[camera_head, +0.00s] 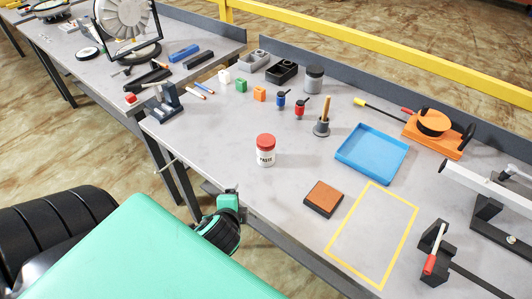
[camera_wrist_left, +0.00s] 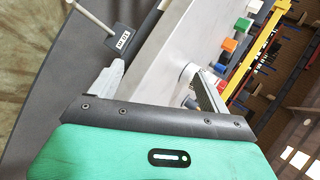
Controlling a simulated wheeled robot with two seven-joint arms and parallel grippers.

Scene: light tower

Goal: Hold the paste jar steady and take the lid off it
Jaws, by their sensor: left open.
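The paste jar (camera_head: 265,158) is a small white jar with a PASTE label, upright on the grey table near its front edge. Its red lid (camera_head: 265,140) sits on top. My left arm comes in from the lower left, and its green and black end (camera_head: 228,203) is at the table's front edge, left of and below the jar, apart from it. In the left wrist view my left gripper (camera_wrist_left: 157,70) is open, with the table's edge showing between its fingers. A pale round thing shows by the right finger there; I cannot tell what it is. My right gripper is not in view.
A brown sanding block (camera_head: 323,199), a blue tray (camera_head: 372,154) and a yellow taped rectangle (camera_head: 402,238) lie right of the jar. Screwdriver-like tools and small coloured blocks stand behind it. A vise-like stand (camera_head: 165,102) is at the table's left corner. The table around the jar is clear.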

